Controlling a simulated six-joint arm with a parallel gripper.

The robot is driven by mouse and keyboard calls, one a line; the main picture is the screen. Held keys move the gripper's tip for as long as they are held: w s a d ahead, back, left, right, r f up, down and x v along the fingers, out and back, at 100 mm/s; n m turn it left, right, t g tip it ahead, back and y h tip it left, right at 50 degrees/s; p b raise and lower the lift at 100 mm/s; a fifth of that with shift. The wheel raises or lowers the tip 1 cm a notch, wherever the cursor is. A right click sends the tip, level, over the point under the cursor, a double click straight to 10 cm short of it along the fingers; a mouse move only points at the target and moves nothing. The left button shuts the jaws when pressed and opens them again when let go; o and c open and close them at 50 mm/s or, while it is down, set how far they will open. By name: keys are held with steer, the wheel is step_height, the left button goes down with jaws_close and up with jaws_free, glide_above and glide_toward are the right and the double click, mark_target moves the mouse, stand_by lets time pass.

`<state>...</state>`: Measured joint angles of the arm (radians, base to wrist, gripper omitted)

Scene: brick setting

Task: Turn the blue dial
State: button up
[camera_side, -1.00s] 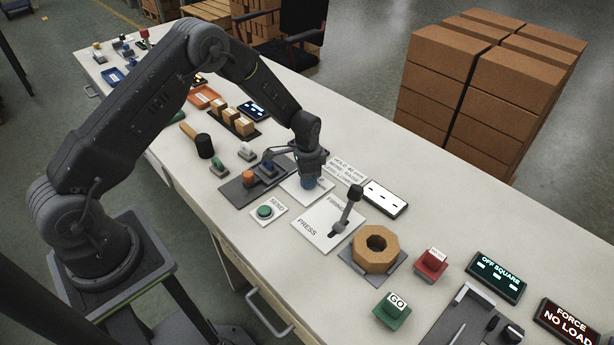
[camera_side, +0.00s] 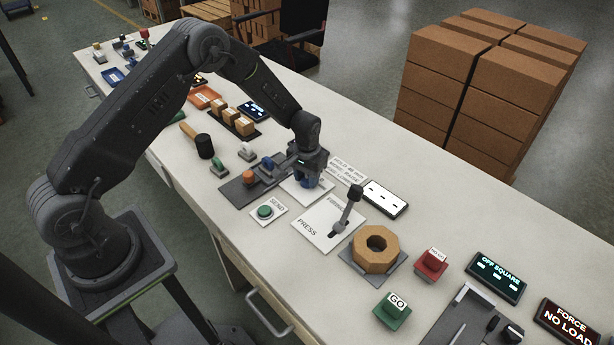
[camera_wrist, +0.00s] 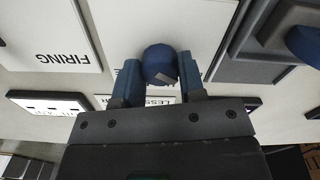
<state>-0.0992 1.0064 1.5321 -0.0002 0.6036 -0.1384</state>
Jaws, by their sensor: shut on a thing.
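The blue dial (camera_wrist: 160,61) shows in the wrist view as a round blue knob with a small pale mark, on a white plate (camera_wrist: 120,25). It also shows in the side view (camera_side: 308,183), partly hidden under my gripper. My gripper (camera_wrist: 158,78) points down over the dial, with one finger on each side, and is shut on it. In the side view my gripper (camera_side: 309,176) is low over the white plate.
A lever on a white plate (camera_side: 343,212) stands close to the right. A green SEND button (camera_side: 265,212) is in front. A grey panel with an orange knob (camera_side: 249,176) lies to the left. A white display (camera_side: 385,198) is behind the lever.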

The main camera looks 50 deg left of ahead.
mark_target(307, 178)
stand_by(0.6)
steer(key=o, duration=0.9)
steer(key=shift+o, duration=0.2)
step_height(307, 178, up, 14)
steer(key=s+d+r+m+t, duration=0.1)
steer(key=s+r, duration=0.4)
steer(key=r, duration=0.3)
steer(key=s+d+r+t, duration=0.1)
steer(key=s+d+r, duration=0.1)
steer(key=s+r, duration=0.45)
steer(key=s+d+r+m+t, duration=0.1)
steer(key=s+r, duration=0.2)
steer(key=s, duration=0.5)
steer(key=s+d+r+t, duration=0.1)
steer(key=s+r+t, duration=0.1)
steer(key=s, duration=0.7)
steer(key=shift+s+r+m+t, duration=0.25)
steer(key=shift+r+m+t, duration=0.05)
steer(key=shift+r+m, duration=0.15)
